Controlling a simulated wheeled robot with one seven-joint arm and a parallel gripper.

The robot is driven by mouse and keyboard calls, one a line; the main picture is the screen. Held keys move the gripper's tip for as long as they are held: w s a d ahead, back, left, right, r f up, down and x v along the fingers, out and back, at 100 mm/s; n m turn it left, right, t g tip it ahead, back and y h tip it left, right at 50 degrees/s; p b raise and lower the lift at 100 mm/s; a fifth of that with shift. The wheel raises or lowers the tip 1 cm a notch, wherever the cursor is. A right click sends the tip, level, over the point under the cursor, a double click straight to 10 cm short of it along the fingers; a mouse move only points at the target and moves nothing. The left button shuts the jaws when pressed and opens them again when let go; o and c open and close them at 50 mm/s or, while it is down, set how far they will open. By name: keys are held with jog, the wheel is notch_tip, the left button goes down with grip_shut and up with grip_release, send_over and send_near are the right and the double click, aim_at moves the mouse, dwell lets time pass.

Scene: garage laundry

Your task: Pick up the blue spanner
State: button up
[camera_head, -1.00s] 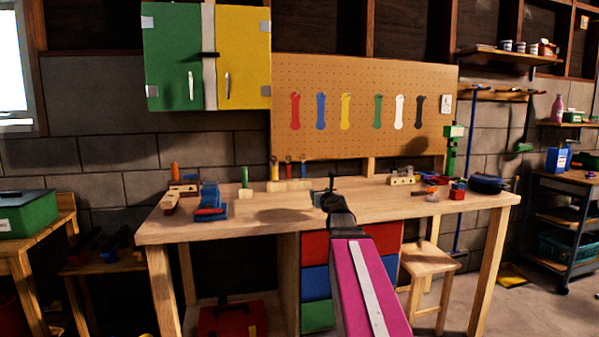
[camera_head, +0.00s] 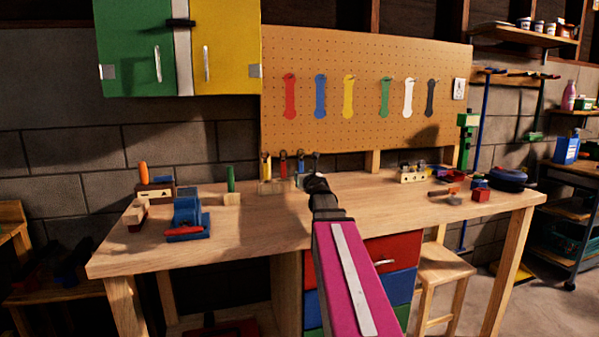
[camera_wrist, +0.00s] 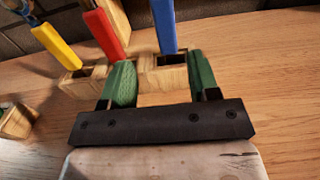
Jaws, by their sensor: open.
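A blue tool (camera_head: 300,161) stands upright in a wooden block at the back of the workbench. Only its straight shaft shows in the wrist view (camera_wrist: 164,26), so I cannot tell its full shape. A flat blue spanner shape (camera_head: 320,96) also shows on the pegboard. My gripper (camera_head: 316,178) is over the bench, near the row of blocks. In the wrist view my gripper (camera_wrist: 160,80) has its two green fingers apart, with nothing held. The blue tool and its block (camera_wrist: 165,75) lie ahead, between the line of the fingers; contact cannot be told.
Red (camera_wrist: 105,32) and yellow (camera_wrist: 56,47) tools stand in blocks left of the blue one. A blue vice (camera_head: 188,218) sits on the workbench (camera_head: 250,228) at left. Several small items lie at its right end. The middle front is clear.

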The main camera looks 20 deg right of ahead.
aim_at(299, 171)
jog(key=w, duration=0.4)
jog(key=shift+d, duration=0.1)
jog(key=shift+w+d+f, duration=0.15)
jog(key=shift+w+d, duration=0.05)
jog(key=shift+w, duration=1.1)
jog(key=shift+w+d+f, duration=0.1)
jog(key=shift+w+d, duration=0.1)
jog(key=shift+w, duration=1.1)
grip_shut()
